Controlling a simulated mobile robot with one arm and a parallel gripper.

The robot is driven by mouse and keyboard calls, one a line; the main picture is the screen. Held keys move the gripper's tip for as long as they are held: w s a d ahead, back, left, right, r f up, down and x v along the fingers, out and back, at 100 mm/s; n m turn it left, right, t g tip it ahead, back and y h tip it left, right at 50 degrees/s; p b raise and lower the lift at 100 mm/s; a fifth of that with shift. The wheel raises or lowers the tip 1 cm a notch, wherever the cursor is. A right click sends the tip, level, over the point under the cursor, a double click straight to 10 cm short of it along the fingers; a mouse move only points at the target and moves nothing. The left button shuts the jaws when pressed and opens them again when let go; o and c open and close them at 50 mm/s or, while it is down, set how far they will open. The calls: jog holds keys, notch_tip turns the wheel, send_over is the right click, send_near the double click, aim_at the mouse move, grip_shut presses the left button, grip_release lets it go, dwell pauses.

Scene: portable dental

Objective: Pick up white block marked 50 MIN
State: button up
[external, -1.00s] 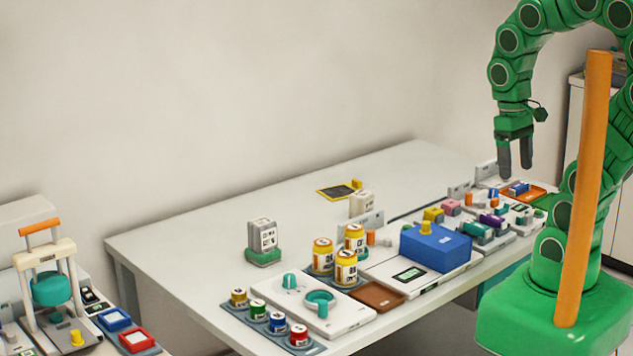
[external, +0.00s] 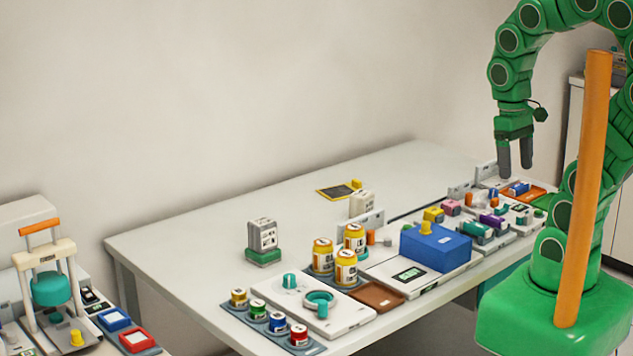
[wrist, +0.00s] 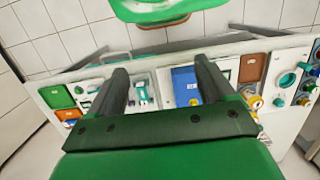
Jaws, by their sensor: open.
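Two pale blocks with dark print stand on the white table in the external view. One is a grey-white block (external: 262,234) on a green base (external: 263,257) at the left. The other is a smaller cream-white block (external: 362,203) near the table's middle, behind a small upright panel. The print is too small to read, so I cannot tell which is marked 50 MIN. My gripper (external: 515,156) is open, pointing down above the table's far right end, well apart from both blocks. Its two dark fingers also show in the wrist view (wrist: 160,72), with nothing between them.
Yellow-capped jars (external: 346,268) stand in front of the middle. A blue box (external: 436,247) and several small coloured parts line the right front edge. Small coloured-lid pots (external: 277,323) sit at the near edge. The table's back left (external: 190,240) is clear.

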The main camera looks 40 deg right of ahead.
jog(key=w+d+r+n+t+h, duration=0.2)
jog(key=w+r+n+t, duration=0.1)
jog(key=w, duration=1.1)
jog(key=n+h, duration=0.9)
jog(key=n, duration=0.5)
send_over(354, 204)
jog(key=s, duration=0.2)
notch_tip(354, 204, down, 16)
jog(key=a+f+n, duration=0.1)
jog(key=f, duration=0.2)
jog(key=a+f+n, duration=0.1)
jog(key=f, duration=0.2)
jog(key=w+a+f+n+t+h, duration=0.1)
jog(key=a+f, duration=0.1)
jog(key=f, duration=0.1)
jog(key=shift+w+a+f, duration=0.1)
jog(key=shift+f, duration=0.05)
jog(key=shift+x, duration=1.2)
jog(key=shift+d+r+x, duration=0.1)
jog(key=shift+r+x, duration=0.1)
jog(key=shift+x, duration=1.15)
jog(key=shift+d+r+x, duration=0.15)
jog(key=shift+r+x, duration=0.05)
jog(key=shift+x, duration=1.15)
jog(key=c, duration=1.1)
